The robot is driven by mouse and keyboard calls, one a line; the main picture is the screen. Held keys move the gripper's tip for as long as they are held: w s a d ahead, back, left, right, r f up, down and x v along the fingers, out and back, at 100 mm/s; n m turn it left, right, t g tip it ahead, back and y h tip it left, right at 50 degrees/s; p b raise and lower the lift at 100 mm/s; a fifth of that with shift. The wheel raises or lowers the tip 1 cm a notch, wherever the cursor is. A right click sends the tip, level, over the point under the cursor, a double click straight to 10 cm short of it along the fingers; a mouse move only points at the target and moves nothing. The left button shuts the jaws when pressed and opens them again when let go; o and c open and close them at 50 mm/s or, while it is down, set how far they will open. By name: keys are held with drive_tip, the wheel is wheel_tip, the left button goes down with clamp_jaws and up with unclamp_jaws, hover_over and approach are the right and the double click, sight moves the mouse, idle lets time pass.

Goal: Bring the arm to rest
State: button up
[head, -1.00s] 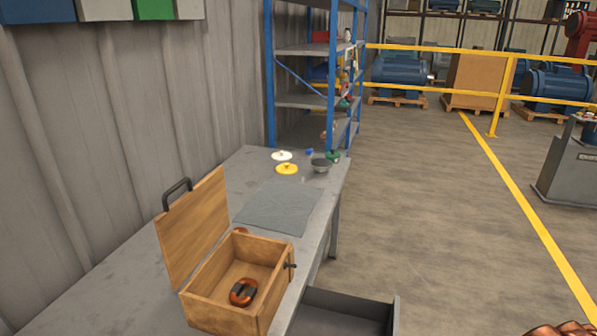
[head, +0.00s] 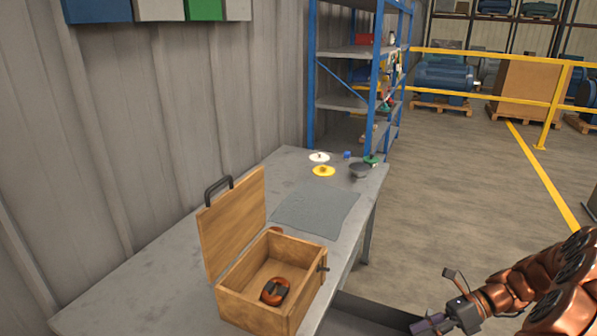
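My arm enters the head view at the lower right, with copper-coloured links. My gripper (head: 432,318) is at its end, low in the picture, to the right of the table and over the dark drawer or tray beside it. It is dark, with a greyish purple part at the tip. It is small and partly cut by the bottom edge, so I cannot tell whether its fingers are open or shut. I see no held object clearly.
A grey table (head: 130,290) bears an open wooden box (head: 243,307) with a copper ring-shaped part (head: 275,290) inside. Beyond lie a grey mat (head: 316,208), a yellow disc (head: 324,171) and a white disc (head: 319,157). A dark open drawer (head: 375,312) juts out right. Blue shelving (head: 312,90) stands behind.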

drive_tip(key=s+a+r+n+g+h, duration=0.3)
drive_tip(key=s+a+r+n+h, duration=0.3)
drive_tip(key=s+a+r+n, duration=0.6)
drive_tip(key=s+r+n+t+h+p, duration=0.1)
drive_tip(key=s+n+t+h, duration=0.1)
drive_tip(key=s+n+h, duration=0.5)
drive_tip(key=shift+s+n+t, duration=0.3)
drive_tip(key=shift+s+n, duration=2.25)
drive_tip(key=shift+n, duration=0.25)
